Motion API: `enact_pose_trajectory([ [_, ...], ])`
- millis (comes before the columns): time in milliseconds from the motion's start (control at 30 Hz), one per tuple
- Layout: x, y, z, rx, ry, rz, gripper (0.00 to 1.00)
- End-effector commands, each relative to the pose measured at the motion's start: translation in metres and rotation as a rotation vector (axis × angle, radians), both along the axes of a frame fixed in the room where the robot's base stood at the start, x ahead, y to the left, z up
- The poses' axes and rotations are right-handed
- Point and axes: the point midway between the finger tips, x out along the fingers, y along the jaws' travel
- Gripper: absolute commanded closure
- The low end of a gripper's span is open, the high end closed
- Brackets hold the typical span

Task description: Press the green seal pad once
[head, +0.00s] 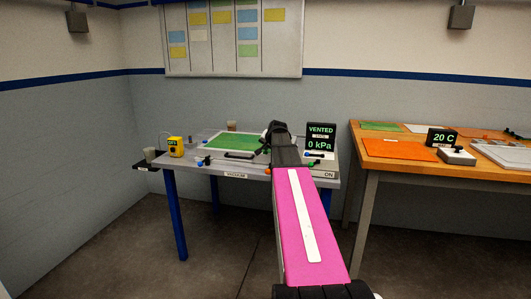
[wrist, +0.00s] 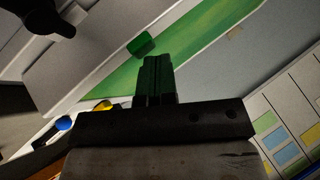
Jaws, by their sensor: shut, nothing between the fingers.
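A small dark green block, which looks like the green seal pad (wrist: 141,43), lies just beyond and slightly left of my fingertips in the wrist view. My gripper (wrist: 157,60) is shut and empty, its fingers side by side. I cannot tell whether the tips touch the pad. In the head view my arm hides the gripper and that part of the table. A green sheet (head: 228,140) lies on the grey table (head: 200,172) left of my arm, and its green also fills the wrist view behind the pad.
A display reading VENTED, 0 kPa (head: 320,137) stands right of my arm. A yellow box (head: 175,147) sits at the table's left end. A wooden bench (head: 420,165) with an orange mat (head: 398,149) stands to the right.

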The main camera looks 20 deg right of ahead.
Motion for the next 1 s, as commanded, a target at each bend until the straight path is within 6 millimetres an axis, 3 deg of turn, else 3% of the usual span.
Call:
enact_pose_trajectory([
  [400, 0.0, 0.0, 0.017, 0.0, 0.0, 0.0, 1.0],
  [833, 0.0, 0.0, 0.02, 0.0, 0.0, 0.0, 1.0],
  [1000, 0.0, 0.0, 0.032, -0.001, -0.001, 0.0, 1.0],
])
